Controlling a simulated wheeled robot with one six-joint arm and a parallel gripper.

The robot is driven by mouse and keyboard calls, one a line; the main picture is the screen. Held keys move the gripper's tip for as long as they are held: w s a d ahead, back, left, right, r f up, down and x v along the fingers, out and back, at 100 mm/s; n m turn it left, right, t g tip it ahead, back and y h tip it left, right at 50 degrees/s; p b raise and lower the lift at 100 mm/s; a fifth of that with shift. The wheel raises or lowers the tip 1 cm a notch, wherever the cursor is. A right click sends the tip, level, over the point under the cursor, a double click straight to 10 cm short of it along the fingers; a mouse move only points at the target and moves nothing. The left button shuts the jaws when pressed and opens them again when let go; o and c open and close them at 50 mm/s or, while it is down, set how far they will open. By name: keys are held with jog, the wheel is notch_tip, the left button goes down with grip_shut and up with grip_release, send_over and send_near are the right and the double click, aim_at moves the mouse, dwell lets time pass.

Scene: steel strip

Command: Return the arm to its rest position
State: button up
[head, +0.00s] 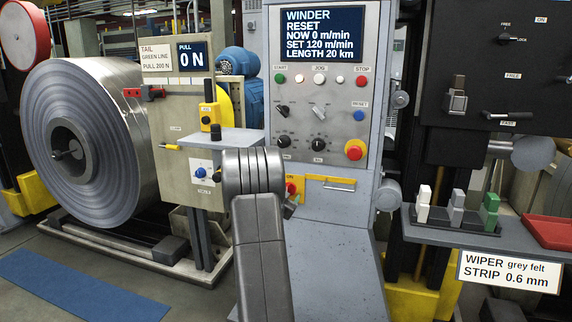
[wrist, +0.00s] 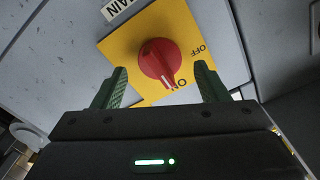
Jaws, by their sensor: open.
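My gripper (wrist: 160,90) is open in the wrist view, its two green fingers apart and nothing held between them. A red rotary switch (wrist: 157,62) on a yellow plate (wrist: 186,25) lies just ahead, seen between the fingertips. I cannot tell whether the fingers touch the plate. In the head view my grey arm reaches forward to the lower part of the grey winder console (head: 318,190). There the arm hides most of my gripper and part of the yellow plate. The red switch (head: 291,188) shows just beside the arm.
A steel strip coil (head: 85,140) is at the left. At the right, a tray (head: 450,232) holds white, grey and green blocks near a red tray (head: 548,231).

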jog(key=shift+a+n+p, duration=0.15)
jog(key=shift+n+p, duration=1.6)
jog(key=shift+n, duration=0.95)
